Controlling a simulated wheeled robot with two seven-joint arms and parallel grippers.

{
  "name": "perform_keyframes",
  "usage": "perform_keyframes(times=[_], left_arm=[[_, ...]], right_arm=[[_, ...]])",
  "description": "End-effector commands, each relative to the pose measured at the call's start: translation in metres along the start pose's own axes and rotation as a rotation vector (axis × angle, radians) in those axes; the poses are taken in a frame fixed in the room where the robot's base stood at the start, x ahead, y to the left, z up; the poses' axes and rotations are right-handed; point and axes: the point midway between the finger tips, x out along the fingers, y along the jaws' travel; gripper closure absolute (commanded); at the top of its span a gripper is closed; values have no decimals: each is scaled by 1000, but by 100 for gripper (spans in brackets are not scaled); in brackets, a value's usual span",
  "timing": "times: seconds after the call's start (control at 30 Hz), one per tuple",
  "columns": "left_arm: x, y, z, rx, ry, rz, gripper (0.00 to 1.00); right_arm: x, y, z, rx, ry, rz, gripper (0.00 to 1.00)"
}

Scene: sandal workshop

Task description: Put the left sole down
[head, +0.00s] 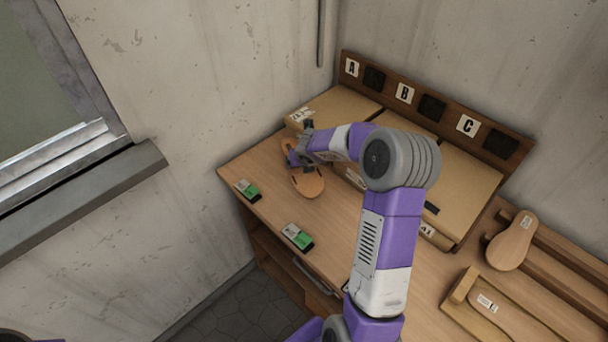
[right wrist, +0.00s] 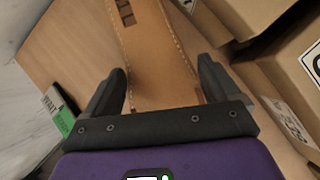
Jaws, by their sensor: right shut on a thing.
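A tan sole (head: 308,183) with a stitched edge and dark slots is at the left end of the wooden workbench (head: 340,230), in front of the leftmost cardboard box. My right gripper (head: 299,156) is shut on its far end. In the right wrist view the sole (right wrist: 158,60) runs between the two dark fingers (right wrist: 160,82). The sole looks close to the bench top, but I cannot tell whether it touches it. My left gripper is not in view.
Cardboard boxes (head: 465,180) stand along the back below a board lettered A, B, C (head: 405,94). Two small green-and-white blocks (head: 248,190) (head: 297,236) lie near the front edge. A wooden sole-shaped piece (head: 508,250) and a wooden tray (head: 462,285) are at right.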

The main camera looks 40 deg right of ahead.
Motion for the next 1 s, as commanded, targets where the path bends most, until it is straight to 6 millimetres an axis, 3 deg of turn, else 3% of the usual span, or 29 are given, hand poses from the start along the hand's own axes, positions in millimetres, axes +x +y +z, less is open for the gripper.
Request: perform_keyframes(times=[0.23,0.6,0.63,0.67,1.0], left_arm=[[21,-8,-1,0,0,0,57],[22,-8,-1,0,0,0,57],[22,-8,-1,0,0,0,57],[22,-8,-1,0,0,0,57],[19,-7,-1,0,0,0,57]], right_arm=[[33,0,-22,-1,2,0,46],[36,0,-24,0,2,0,46],[36,0,-24,0,3,0,6],[36,0,-24,0,3,0,1],[28,0,-22,0,1,0,0]])
